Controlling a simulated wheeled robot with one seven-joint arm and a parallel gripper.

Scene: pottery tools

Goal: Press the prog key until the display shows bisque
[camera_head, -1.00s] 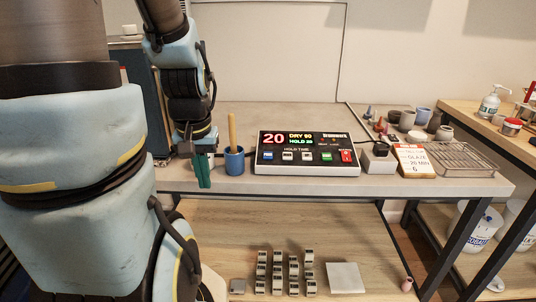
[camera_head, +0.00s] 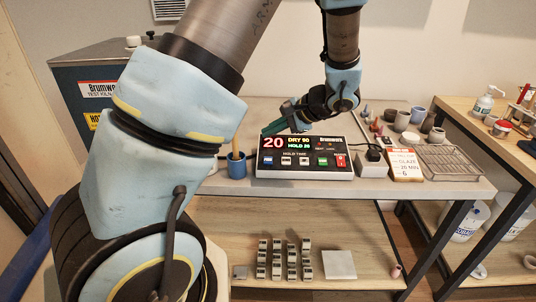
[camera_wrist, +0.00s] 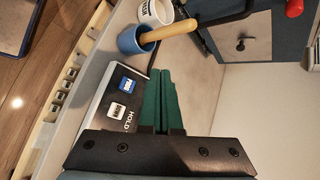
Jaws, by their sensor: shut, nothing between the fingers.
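The controller (camera_head: 300,171) stands on the grey bench, its face tilted up. Its display (camera_head: 297,143) shows a red 20 beside DRY 90 and HOLD 20. The blue prog key (camera_head: 268,161) is at the left end of the key row; it also shows in the wrist view (camera_wrist: 127,84), near a white key (camera_wrist: 117,110). My gripper (camera_head: 270,130) is shut and empty, with green fingers, above the controller's upper left edge. In the wrist view the shut fingertips (camera_wrist: 160,75) lie right of the blue key, apart from it.
A blue cup (camera_head: 236,168) with a wooden-handled tool stands left of the controller. A black-topped block (camera_head: 373,165), a glaze card (camera_head: 404,165) and a wire rack (camera_head: 450,161) are to the right. Several small pots stand behind them.

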